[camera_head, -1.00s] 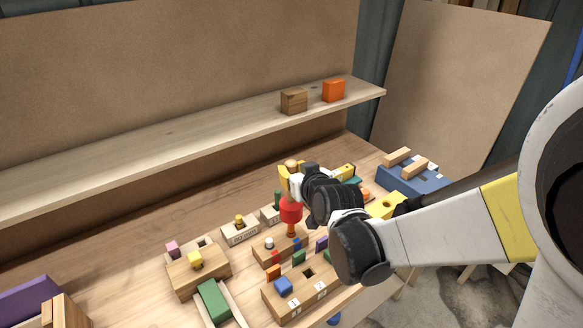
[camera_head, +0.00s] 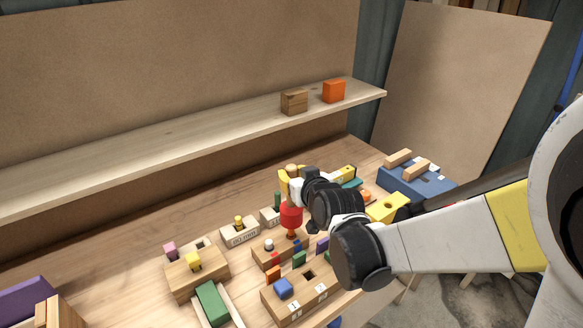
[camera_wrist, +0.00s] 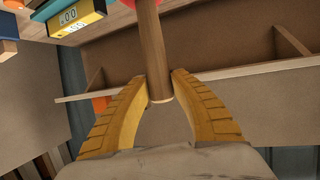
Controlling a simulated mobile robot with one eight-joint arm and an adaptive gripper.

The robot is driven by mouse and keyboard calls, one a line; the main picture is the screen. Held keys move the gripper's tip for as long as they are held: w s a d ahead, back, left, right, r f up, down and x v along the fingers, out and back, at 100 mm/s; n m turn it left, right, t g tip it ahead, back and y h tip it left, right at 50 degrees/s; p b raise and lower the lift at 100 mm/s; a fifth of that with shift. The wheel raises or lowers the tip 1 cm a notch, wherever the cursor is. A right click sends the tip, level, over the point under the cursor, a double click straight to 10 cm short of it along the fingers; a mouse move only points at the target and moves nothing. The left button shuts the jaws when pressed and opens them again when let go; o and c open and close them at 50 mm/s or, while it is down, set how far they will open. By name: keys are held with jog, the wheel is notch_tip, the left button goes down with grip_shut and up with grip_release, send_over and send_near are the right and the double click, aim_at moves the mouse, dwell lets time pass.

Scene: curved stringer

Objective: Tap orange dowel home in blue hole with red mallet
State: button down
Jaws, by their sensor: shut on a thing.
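The red mallet's head (camera_head: 291,215) is low over a wooden block (camera_head: 267,259) in the head view. Its wooden handle (camera_wrist: 150,45) is between the yellow fingers in the wrist view, with a bit of the red head (camera_wrist: 165,3) at the top edge. My gripper (camera_wrist: 160,84) is shut on that handle; in the head view the black wrist partly hides it. The orange dowel (camera_head: 291,235) stands short and upright in the block, directly under the mallet head, which appears to touch it. The hole around the dowel is hidden, so I cannot tell its colour.
The block also carries white, red and blue pegs. A wooden shape block (camera_head: 310,303) is in front, a green block (camera_head: 212,304) left of it, and a yellow holed block (camera_head: 388,207) right. A blue block (camera_head: 417,184) stands farther right. The shelf (camera_head: 180,133) is behind.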

notch_tip(320, 180, up, 5)
jog(key=p, duration=0.3)
jog(key=shift+p, duration=0.3)
notch_tip(320, 180, down, 6)
jog(key=b, duration=0.5)
notch_tip(320, 180, up, 5)
jog(key=p, duration=0.3)
jog(key=shift+p, duration=0.3)
notch_tip(320, 180, up, 4)
jog(key=p, duration=0.3)
jog(key=shift+r, duration=0.2)
jog(key=shift+f, duration=0.15)
